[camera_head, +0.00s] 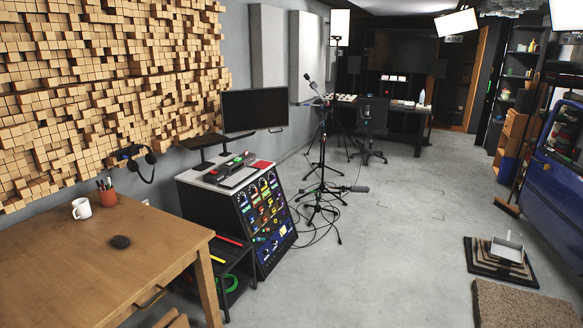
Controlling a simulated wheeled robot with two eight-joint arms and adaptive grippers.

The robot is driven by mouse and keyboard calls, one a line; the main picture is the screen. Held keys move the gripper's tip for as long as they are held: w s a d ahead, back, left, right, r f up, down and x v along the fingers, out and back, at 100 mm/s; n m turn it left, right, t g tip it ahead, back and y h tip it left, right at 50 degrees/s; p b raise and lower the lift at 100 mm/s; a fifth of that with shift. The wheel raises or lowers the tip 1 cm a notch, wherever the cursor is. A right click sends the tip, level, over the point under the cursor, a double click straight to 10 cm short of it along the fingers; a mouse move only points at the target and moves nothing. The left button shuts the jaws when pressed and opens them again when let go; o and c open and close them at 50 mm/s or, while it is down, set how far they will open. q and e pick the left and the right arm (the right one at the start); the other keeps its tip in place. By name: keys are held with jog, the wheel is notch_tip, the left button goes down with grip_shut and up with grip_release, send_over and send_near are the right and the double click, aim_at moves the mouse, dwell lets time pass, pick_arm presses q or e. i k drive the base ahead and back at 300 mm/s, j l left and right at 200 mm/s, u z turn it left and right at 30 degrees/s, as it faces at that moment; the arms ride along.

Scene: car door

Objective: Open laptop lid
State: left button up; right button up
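I see no thing that I can clearly tell is a laptop. A dark flat panel (203,141) stands on the console, below and left of a monitor (253,109); I cannot tell what it is. A pale keyboard-like slab (238,178) and a red item (262,165) lie on the console top. Neither of my grippers is in view.
A wooden table (75,262) at lower left bears a mug (81,208), a pen cup (107,197) and a black puck (120,242). A lit console (262,217) and a microphone tripod (322,150) stand beyond.

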aim_at(210, 138)
jog(key=i, duration=2.55)
